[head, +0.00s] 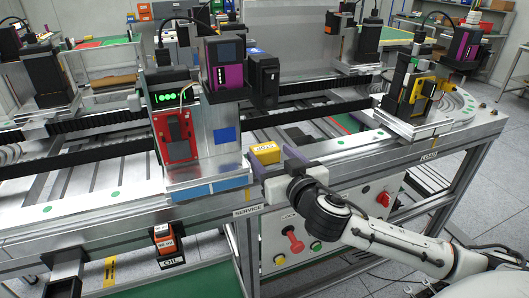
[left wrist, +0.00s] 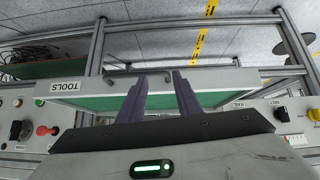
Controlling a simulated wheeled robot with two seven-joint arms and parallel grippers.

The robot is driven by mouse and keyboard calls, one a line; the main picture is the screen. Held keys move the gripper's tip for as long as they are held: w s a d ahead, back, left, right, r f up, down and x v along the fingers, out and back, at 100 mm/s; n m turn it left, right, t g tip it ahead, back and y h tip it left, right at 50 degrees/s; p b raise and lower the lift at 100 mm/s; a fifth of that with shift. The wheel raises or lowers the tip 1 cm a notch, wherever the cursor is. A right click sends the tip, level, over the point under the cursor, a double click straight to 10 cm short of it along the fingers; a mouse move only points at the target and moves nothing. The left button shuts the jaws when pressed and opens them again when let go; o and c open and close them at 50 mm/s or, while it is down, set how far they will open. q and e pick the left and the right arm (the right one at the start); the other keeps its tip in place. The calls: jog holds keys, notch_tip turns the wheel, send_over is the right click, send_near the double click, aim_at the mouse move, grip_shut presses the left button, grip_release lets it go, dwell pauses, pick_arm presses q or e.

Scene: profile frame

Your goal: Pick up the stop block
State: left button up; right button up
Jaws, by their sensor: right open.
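The yellow stop block (head: 265,147), with dark lettering on top, sits at the front edge of the metal frame in the head view, right of the red-and-silver carriage. My right gripper (head: 272,161) is at the block, coming from the lower right. Its purple fingers are open, with the block at their tips; I cannot tell if they touch it. My left gripper (left wrist: 159,82) shows only in the left wrist view. Its two dark purple fingers are apart with nothing between them, over a green-floored tray or drawer.
The carriage (head: 176,135) with black and purple modules stands close left of the block. Below are a control panel with a red knob (head: 295,241) and an orange-and-black item (head: 164,240). A drawer (left wrist: 75,87) labelled TOOLS lies under my left gripper.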

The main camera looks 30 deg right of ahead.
aim_at(265, 147)
jog(key=x, duration=0.4)
jog(key=shift+w+f+p, duration=0.1)
jog(key=shift+w+p, duration=0.25)
jog(key=c, duration=0.9)
jog(key=shift+c, duration=0.2)
jog(key=shift+r, duration=0.65)
notch_tip(265, 147, up, 2)
jog(key=shift+r, duration=0.1)
jog(key=f+p+v, duration=0.2)
jog(key=p+v, duration=0.1)
jog(key=v, duration=1.4)
jog(key=shift+s+a+f, duration=0.15)
jog(key=shift+s+f, duration=0.1)
jog(key=shift+s, duration=0.35)
